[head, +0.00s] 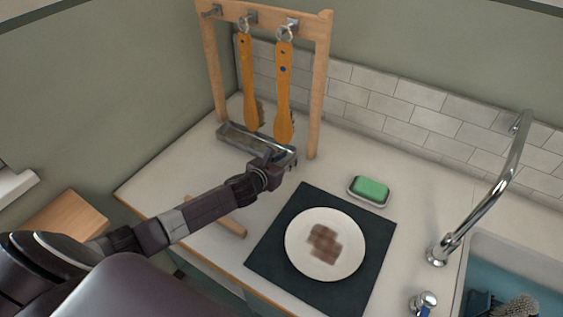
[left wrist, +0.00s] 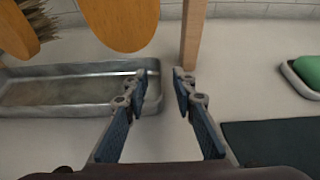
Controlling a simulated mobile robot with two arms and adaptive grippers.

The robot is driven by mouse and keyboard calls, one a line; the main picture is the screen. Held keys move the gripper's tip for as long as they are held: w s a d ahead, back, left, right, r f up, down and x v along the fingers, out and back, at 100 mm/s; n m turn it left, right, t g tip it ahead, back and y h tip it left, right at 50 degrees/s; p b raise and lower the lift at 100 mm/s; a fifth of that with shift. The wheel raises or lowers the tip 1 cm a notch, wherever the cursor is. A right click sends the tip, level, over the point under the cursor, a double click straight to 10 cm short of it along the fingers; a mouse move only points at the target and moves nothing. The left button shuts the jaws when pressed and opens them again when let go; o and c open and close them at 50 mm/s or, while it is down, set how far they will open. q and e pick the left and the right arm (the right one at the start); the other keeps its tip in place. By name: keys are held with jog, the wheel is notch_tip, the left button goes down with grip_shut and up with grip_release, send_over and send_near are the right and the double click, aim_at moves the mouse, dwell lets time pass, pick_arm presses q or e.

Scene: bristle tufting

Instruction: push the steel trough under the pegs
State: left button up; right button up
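The steel trough (head: 235,139) lies on the counter at the foot of the wooden peg rack (head: 316,90). Two wooden brushes (head: 249,85) (head: 284,90) hang by rings from the pegs (head: 292,25), above or just behind the trough. In the left wrist view the trough (left wrist: 75,90) is left of centre, with bristles at its far left. My left gripper (head: 284,156) is at the trough's right end. Its fingers (left wrist: 160,85) are apart with nothing between them; the left finger overlaps the trough's end, and contact is unclear. My right gripper is not in view.
A white plate (head: 300,245) with a brown stain lies on a dark mat (head: 270,247). A green sponge (head: 371,188) sits in a dish behind it. A wooden bar (head: 229,225) lies under my left arm. A tap (head: 490,200) and sink (head: 515,265) are right.

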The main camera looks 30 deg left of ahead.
pick_arm(q)
jog(key=shift+v, duration=2.75)
